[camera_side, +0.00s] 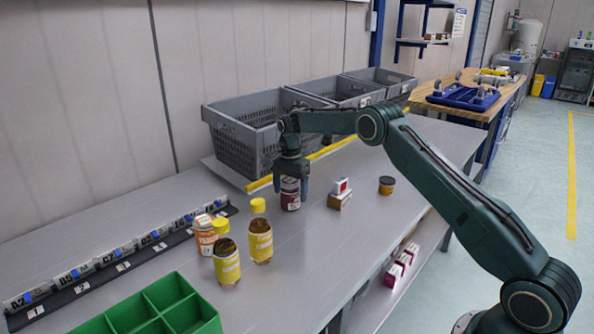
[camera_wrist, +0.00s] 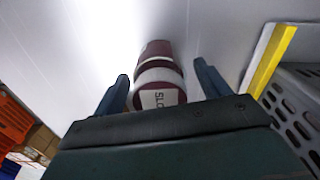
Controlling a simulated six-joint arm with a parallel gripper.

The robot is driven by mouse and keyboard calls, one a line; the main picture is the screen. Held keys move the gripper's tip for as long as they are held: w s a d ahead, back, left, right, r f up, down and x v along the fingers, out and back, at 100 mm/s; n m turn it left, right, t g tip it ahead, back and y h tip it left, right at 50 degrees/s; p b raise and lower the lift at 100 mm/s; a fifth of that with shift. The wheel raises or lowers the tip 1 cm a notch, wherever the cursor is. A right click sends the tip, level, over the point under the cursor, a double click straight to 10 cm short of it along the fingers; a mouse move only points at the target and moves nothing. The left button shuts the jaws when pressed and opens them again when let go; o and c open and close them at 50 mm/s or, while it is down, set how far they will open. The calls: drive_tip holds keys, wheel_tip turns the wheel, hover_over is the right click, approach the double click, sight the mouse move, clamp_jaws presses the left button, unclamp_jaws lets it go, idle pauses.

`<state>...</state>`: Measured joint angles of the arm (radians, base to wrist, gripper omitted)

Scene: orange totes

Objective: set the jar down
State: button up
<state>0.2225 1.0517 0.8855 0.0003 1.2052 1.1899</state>
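The jar (camera_side: 290,198) is dark maroon with a pale label band. It stands upright on the grey table in the side view. In the wrist view the jar (camera_wrist: 157,72) shows dark red and white, with part of some lettering. My gripper (camera_side: 291,184) points straight down over the jar, with a finger on either side of its upper part. In the wrist view a gap shows between the jar and the right finger, and a narrower one at the left finger. The gripper looks open around the jar. The jar's top is partly hidden by the gripper.
Yellow-capped bottles (camera_side: 260,241) stand in front to the left. Grey crates (camera_side: 235,150) line the back behind a yellow edge strip. A green divided tray (camera_side: 190,313) is at the front.

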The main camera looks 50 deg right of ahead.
idle(0.3)
wheel_tip(320, 180, up, 12)
drive_tip(key=shift+f, duration=0.15)
drive_tip(key=shift+r, duration=0.3)
idle(0.3)
idle(0.5)
drive_tip(key=s+a+r+n+t, duration=0.2)
drive_tip(key=s+a+r+n, duration=0.25)
drive_tip(key=s+r, duration=0.5)
drive_tip(key=s+a+r+n+t, duration=0.1)
drive_tip(key=s+a+r+n, duration=0.35)
drive_tip(key=s+r, duration=0.45)
drive_tip(key=s+a+f+n+t, duration=0.1)
drive_tip(key=s+f+n, duration=0.1)
drive_tip(key=s, duration=0.6)
drive_tip(key=s+a+f+n, duration=0.2)
drive_tip(key=s+f, duration=0.2)
drive_tip(key=s, duration=0.5)
drive_tip(key=s+a+f+n+t, duration=0.1)
drive_tip(key=s+a+f+n, duration=0.1)
drive_tip(key=s, duration=0.6)
drive_tip(key=shift+s+f+n+t, duration=0.3)
drive_tip(key=shift+f+n, duration=0.3)
drive_tip(key=shift+f, duration=0.15)
